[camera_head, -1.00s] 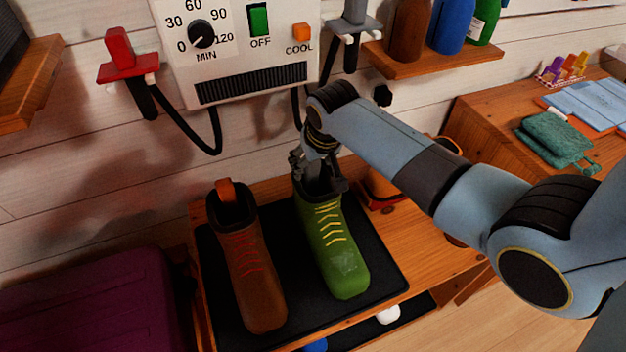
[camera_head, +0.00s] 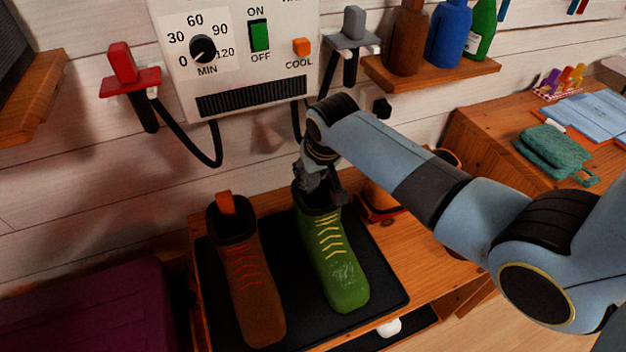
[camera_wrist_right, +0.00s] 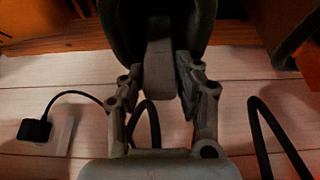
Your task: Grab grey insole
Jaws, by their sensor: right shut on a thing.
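The green boot (camera_head: 335,262) with yellow laces stands upright on the black mat. My right gripper (camera_head: 320,190) is at the boot's top opening, pointing down into it. In the right wrist view, my right gripper (camera_wrist_right: 157,85) is shut on the grey insole (camera_wrist_right: 157,65), a flat grey strip between its two fingers. The dark boot collar surrounds the strip's far part, and its lower end is hidden inside the boot. In the head view the insole is hidden by the gripper. My left gripper is not in view.
A brown boot (camera_head: 257,300) with an orange tab stands left of the green one on the black mat (camera_head: 385,270). A white dryer panel (camera_head: 245,75) with cables hangs behind. An orange item sits behind my right arm, and a wooden shelf (camera_head: 430,75) holds bottles.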

